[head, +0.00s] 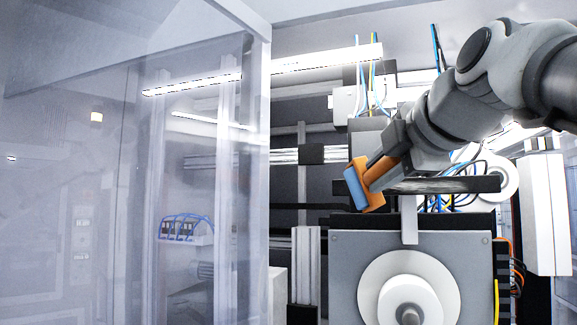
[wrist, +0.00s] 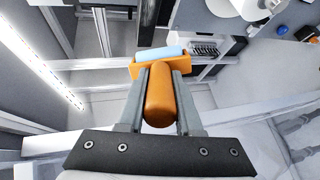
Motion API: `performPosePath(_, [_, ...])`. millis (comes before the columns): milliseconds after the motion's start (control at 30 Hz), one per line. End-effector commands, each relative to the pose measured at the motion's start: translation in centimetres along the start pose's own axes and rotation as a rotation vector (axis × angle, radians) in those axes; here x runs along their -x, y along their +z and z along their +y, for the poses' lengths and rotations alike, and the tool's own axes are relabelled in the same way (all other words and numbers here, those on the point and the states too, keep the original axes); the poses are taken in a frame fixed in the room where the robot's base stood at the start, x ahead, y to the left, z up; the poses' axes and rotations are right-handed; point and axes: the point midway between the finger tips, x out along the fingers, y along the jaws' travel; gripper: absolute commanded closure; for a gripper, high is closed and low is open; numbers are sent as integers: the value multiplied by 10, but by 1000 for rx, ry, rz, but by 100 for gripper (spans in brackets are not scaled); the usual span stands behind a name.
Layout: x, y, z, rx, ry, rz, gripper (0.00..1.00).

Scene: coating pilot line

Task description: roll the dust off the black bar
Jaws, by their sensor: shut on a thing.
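My gripper (head: 390,155) is shut on the orange handle of a lint roller (head: 376,170). The roller has an orange frame and a pale blue roll (head: 355,187). In the wrist view, the fingers of my gripper (wrist: 158,78) clasp the handle (wrist: 158,98) from both sides, and the blue roll (wrist: 162,53) lies across the far end. The black bar (head: 450,186) runs level on a grey post, with paler dusty streaks along it. The roller is at the bar's left end in the head view; whether it touches the bar I cannot tell.
A grey machine housing (head: 345,268) with a white round roll (head: 408,292) stands below the bar. A clear panel (head: 190,130) fills the left. Cables (head: 372,88) and a white box (head: 548,215) are behind and to the right.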

Motion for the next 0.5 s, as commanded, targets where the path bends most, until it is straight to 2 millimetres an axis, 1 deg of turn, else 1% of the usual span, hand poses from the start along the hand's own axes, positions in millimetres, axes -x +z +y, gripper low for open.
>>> performPosePath(100, [0,0,2,-1,1,-3,100])
performPosePath(233, [-6,3,4,-2,0,-3,100])
performPosePath(500, [-29,18,12,-3,-1,-4,100])
